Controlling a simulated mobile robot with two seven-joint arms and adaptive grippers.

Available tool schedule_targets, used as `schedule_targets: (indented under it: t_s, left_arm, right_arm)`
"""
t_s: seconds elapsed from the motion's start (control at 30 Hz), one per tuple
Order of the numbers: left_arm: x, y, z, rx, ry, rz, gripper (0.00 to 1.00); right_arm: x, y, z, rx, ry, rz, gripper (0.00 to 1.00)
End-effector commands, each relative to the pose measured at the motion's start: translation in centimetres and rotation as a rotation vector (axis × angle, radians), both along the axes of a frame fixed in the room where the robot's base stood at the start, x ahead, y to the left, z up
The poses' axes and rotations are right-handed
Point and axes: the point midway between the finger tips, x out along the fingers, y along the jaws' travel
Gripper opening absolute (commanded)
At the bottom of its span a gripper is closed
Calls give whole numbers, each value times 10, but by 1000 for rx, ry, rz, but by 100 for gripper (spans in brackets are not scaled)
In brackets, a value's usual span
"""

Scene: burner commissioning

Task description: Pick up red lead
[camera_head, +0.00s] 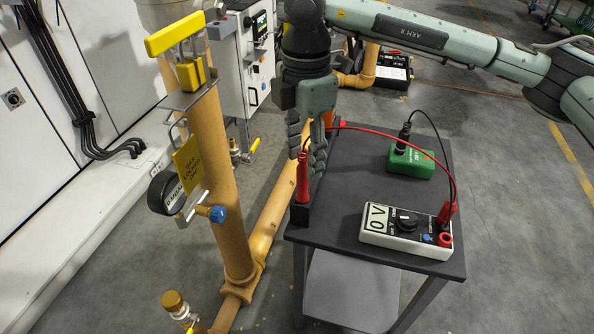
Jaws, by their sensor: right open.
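The red lead's probe (302,180) stands upright in a small black holder (299,214) at the left edge of the dark cart top. Its red cable (375,133) arcs right to a red plug (446,213) at the meter. My right gripper (308,153) points down over the probe from above, open, with its fingers around or just beside the probe's upper part. The fingers partly hide the probe's top, and I cannot tell whether they touch it. My left gripper is not in view.
The white meter (380,238) reads 0 V on the cart top (345,185). A black lead (440,135) runs to a green box (410,161) behind it. Yellow pipe (215,170) with a gauge (166,192) and yellow tag (187,164) stands left of the cart. Open floor lies right.

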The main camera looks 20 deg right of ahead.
Motion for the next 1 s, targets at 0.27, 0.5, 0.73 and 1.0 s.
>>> schedule_targets:
  t_s: [0.27, 0.5, 0.73, 1.0]
  left_arm:
    - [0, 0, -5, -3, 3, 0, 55]
    - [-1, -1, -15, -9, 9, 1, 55]
    - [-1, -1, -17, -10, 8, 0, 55]
    - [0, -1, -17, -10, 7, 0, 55]
  right_arm:
    - [1, -1, -32, -1, 4, 0, 42]
    - [4, 0, -66, 1, 3, 1, 42]
    - [5, 0, -73, 3, 1, 2, 42]
    - [5, 0, -72, 3, 2, 2, 20]
